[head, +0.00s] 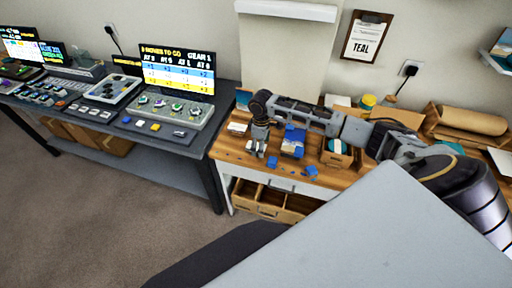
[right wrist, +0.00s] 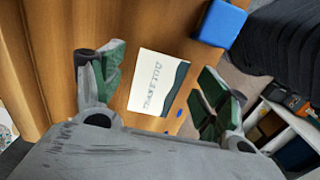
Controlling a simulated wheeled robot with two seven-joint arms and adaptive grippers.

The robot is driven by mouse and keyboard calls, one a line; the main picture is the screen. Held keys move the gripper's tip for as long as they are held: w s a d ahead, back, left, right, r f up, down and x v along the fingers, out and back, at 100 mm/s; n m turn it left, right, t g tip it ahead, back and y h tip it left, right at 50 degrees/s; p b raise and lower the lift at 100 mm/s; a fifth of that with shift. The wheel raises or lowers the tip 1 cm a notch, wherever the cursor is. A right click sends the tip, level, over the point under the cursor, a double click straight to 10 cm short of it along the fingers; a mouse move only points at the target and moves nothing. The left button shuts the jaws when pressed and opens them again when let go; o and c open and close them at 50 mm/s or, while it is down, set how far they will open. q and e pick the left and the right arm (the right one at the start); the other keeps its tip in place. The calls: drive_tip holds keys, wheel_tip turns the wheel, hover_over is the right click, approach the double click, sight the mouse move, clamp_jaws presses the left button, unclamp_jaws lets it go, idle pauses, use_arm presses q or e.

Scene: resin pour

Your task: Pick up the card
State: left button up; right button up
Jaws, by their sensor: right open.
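The card (right wrist: 157,84) lies flat on the wooden tabletop in the right wrist view. It is white with sideways dark lettering and a dark teal wavy band along one edge. A small pale item at the table's left end in the head view (head: 238,128) looks like the same card. My right gripper (right wrist: 163,70) is open, with one green-padded finger on each side of the card in that view and nothing between them. In the head view my right gripper (head: 258,146) points down near the table's left end. Whether it touches the table is unclear. My left gripper is not in view.
A blue block (right wrist: 221,23) lies close to the card. In the head view, a blue item (head: 293,141), small blue scraps (head: 311,170) and a wooden box (head: 337,155) stand right of the gripper. A grey console desk (head: 180,140) adjoins on the left.

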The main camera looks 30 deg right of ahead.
drive_tip(key=c, duration=0.7)
drive_tip(key=shift+c, duration=0.2)
drive_tip(key=shift+r+b, duration=0.15)
drive_tip(key=shift+b, duration=0.45)
wheel_tip(320, 180, up, 10)
idle(0.3)
drive_tip(key=shift+r, duration=0.2)
idle(0.3)
